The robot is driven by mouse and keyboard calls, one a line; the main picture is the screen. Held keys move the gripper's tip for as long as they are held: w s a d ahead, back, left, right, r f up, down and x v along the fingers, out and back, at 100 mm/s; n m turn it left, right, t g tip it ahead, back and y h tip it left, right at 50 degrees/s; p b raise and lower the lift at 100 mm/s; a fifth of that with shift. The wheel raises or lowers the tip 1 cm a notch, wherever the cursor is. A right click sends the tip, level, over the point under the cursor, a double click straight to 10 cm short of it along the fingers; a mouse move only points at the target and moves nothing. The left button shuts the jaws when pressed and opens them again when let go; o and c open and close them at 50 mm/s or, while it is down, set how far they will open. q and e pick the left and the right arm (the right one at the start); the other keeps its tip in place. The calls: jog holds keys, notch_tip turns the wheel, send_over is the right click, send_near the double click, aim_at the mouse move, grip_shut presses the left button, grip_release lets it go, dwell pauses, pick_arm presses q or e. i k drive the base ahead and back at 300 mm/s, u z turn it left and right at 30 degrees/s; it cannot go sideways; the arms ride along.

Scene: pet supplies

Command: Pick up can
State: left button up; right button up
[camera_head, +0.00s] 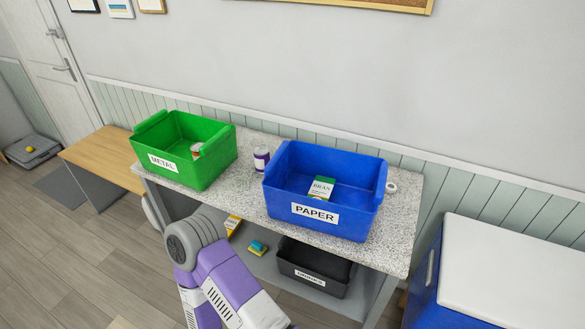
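A purple and white can (261,158) stands upright on the speckled tabletop (395,235), between the green bin and the blue bin. A second, can-like thing (197,150) with a reddish-brown side lies inside the green bin labelled METAL (185,170), partly hidden by its wall. Purple and grey links of one of my arms show at the bottom, in front of the table. Neither gripper is in view.
The blue bin labelled PAPER (325,215) holds a green and white box (320,188). A small white round thing (391,187) lies right of it. A black bin (310,275), a yellow box (232,224) and a sponge-like item (258,247) sit below. A blue chest (480,285) stands right.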

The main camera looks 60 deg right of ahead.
aim_at(261, 156)
jog(key=k, duration=0.05)
jog(key=z, duration=1.2)
